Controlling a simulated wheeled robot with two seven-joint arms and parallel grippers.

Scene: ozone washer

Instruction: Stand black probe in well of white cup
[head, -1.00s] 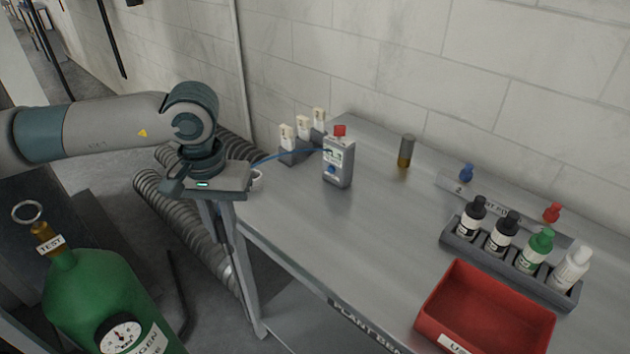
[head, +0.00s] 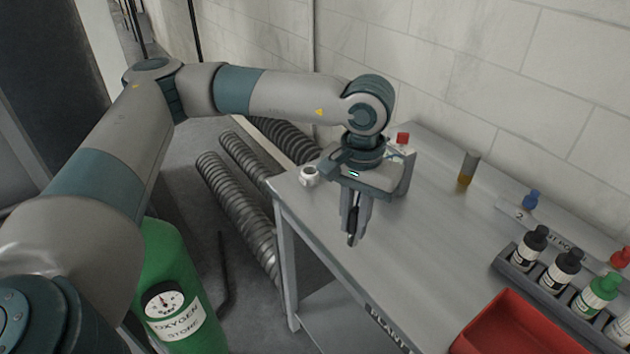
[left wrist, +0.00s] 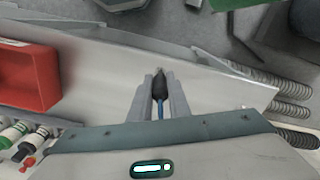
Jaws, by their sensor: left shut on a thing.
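The black probe (head: 352,226) points tip down between the fingers of my left gripper (head: 356,218), which is shut on it. The probe also shows between the fingers in the left wrist view (left wrist: 160,86), with its blue cable (left wrist: 161,111) behind it. The gripper is over the table near its front left edge. The small white cup (head: 309,176) stands at the table's back left corner, left of the gripper and apart from the probe. The well inside it is too small to make out clearly. My right gripper is out of view.
A grey meter box (head: 404,180) with a red top stands behind my gripper, partly hidden. A brown vial (head: 468,168), a bottle rack (head: 519,275) and a red tray (head: 500,325) are farther right. A green oxygen cylinder (head: 172,262) stands left of the table. The middle tabletop is clear.

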